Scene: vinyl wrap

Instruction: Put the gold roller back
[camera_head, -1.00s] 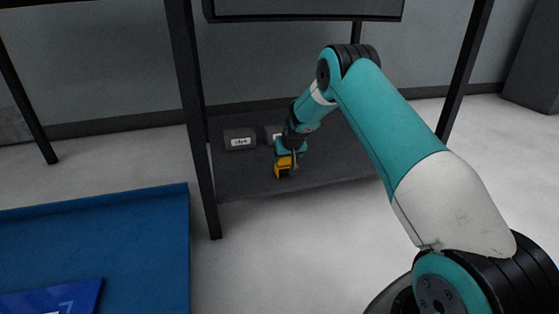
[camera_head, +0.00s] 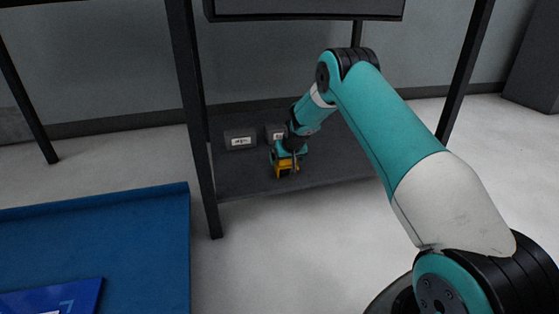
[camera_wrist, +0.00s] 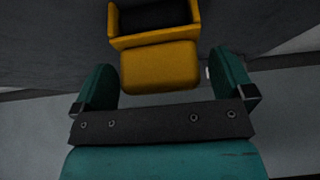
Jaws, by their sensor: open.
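A yellow-gold piece, which I take to be the gold roller (camera_wrist: 160,66), is a rounded block joined to or touching an open yellow frame with a dark inside (camera_wrist: 155,20). In the head view this gold piece (camera_head: 286,171) is small, low on the dark lower shelf (camera_head: 330,175), near the shelf's front edge. My gripper (camera_wrist: 161,62) is open, with one teal finger on each side of the rounded block and gaps between. In the head view my gripper (camera_head: 289,158) is right at the gold piece and partly covers it.
A dark block with a white label (camera_head: 240,140) stands on the shelf left of my gripper; a second labelled one (camera_head: 275,133) is partly hidden behind it. A black post (camera_head: 193,110) rises at the shelf's left. A blue surface (camera_head: 110,230) lies at the lower left.

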